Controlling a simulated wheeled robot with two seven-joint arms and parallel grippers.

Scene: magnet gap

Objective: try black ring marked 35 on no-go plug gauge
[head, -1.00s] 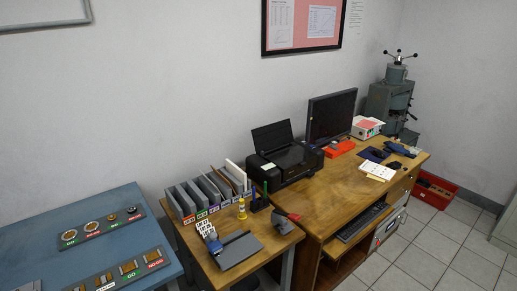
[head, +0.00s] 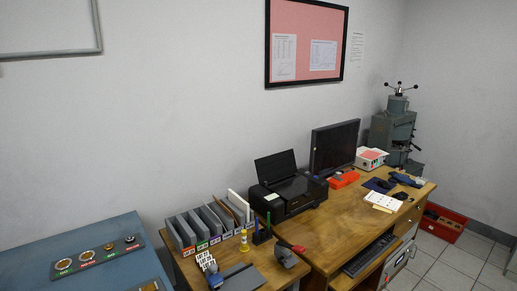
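A dark gauge strip (head: 98,258) lies on the blue table at the lower left, with green and red labels and several small round pieces. Two pieces at its left look pale and ring-like, and the ones at its right (head: 130,239) look darker. I cannot tell which is the no-go plug gauge. No ring with a readable 35 shows; any such mark is too small to tell. Part of a second gauge strip (head: 151,287) shows at the bottom edge, mostly cut off. Neither of my grippers is in view.
The blue table (head: 60,235) is largely bare at the back. A red bin (head: 442,224) sits on the tiled floor.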

